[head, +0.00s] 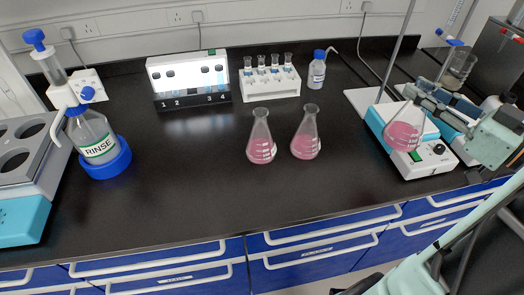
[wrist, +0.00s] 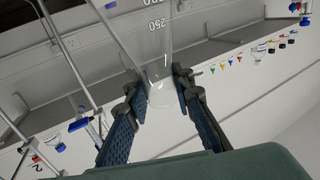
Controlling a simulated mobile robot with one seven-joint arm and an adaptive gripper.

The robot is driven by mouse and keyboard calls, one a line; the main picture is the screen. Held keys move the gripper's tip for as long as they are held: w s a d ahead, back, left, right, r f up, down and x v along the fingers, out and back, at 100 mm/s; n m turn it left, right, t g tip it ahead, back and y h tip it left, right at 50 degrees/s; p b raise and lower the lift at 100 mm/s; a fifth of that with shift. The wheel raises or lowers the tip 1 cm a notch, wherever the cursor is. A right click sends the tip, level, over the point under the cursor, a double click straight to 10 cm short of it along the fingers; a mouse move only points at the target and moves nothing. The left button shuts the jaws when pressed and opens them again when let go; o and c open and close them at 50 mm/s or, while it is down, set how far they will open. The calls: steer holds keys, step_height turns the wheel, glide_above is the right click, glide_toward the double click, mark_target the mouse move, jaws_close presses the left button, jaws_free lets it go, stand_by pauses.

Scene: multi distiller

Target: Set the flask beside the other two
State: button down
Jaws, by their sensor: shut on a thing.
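Two conical flasks with pink liquid stand upright side by side on the black bench near its middle, the left flask (head: 261,145) and the right flask (head: 305,140). A third flask (head: 403,135) with pink liquid is at the right, in front of the stirrer plate (head: 438,160) in the head view; I cannot tell whether it touches the plate. My gripper (head: 413,96) is shut on this flask near its neck, reaching in from the right. In the wrist view the clear glass of the held flask (wrist: 150,35) is between the two fingers of my gripper (wrist: 162,95).
A numbered rack (head: 188,97), a white vial rack (head: 270,85) and a small blue-capped bottle (head: 317,72) line the back. A stand rod (head: 397,50) rises behind the held flask. The front bench is clear.

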steer(key=w+a+f+b, duration=0.1)
steer(key=w+a+f, duration=0.2)
steer(key=w+f, duration=0.3)
steer(key=w+a+f+b, duration=0.2)
steer(key=w+a+f, duration=0.1)
steer(key=w+f, duration=0.3)
steer(key=shift+w+a+f, duration=0.15)
steer(key=shift+a+f, duration=0.2)
steer(key=shift+f, duration=0.2)
steer(key=c, duration=2.1)
jaws_free()
steer(key=shift+f+b, duration=0.15)
steer(key=shift+b, duration=0.15)
steer(key=o, duration=0.4)
